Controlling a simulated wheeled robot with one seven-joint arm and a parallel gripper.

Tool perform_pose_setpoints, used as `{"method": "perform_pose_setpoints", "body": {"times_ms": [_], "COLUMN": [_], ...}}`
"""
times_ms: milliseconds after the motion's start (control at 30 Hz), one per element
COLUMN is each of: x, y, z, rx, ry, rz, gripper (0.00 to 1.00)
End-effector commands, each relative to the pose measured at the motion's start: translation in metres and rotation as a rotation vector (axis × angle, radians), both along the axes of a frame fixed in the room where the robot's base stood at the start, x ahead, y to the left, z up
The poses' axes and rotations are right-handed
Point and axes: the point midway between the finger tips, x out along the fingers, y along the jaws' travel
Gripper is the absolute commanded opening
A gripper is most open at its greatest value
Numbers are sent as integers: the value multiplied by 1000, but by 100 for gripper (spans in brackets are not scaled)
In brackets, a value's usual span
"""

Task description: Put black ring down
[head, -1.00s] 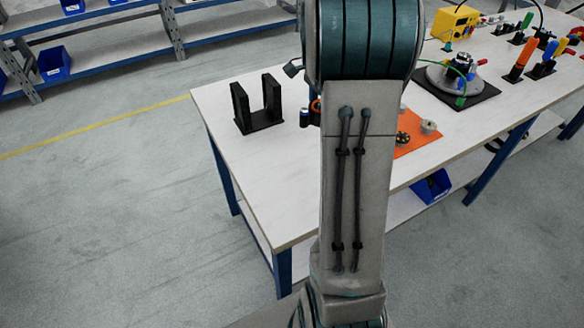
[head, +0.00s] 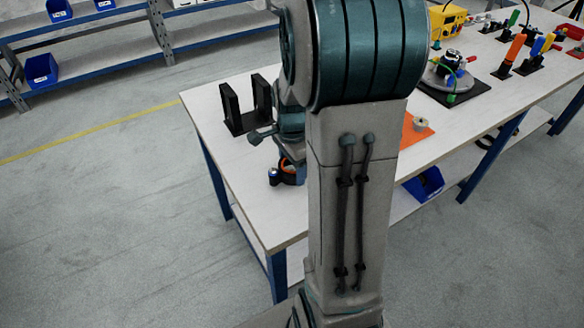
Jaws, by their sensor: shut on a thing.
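My gripper (head: 281,177) shows in the head view just left of my arm's upright link, low over the near left part of the white table. It is shut on the black ring (head: 291,173), a small dark round piece with some orange showing at it. My arm hides part of the gripper and of the ring. I cannot tell whether the ring touches the table top (head: 262,205).
A black two-post stand (head: 236,122) is on the table behind and left of my gripper. An orange mat (head: 413,132) with a silver round part (head: 421,124) shows right of my arm. The table's front left is bare.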

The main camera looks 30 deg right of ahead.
Motion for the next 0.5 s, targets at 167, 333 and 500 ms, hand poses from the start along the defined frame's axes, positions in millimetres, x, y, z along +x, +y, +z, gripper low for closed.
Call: {"method": "perform_pose_setpoints", "body": {"times_ms": [167, 333, 500], "x": [0, 0, 0], "y": [0, 0, 0], "z": [-6, -6, -9], "rx": [0, 0, 0], "ry": [-2, -1, -1], "rz": [0, 0, 0], "gripper": [42, 42, 79]}}
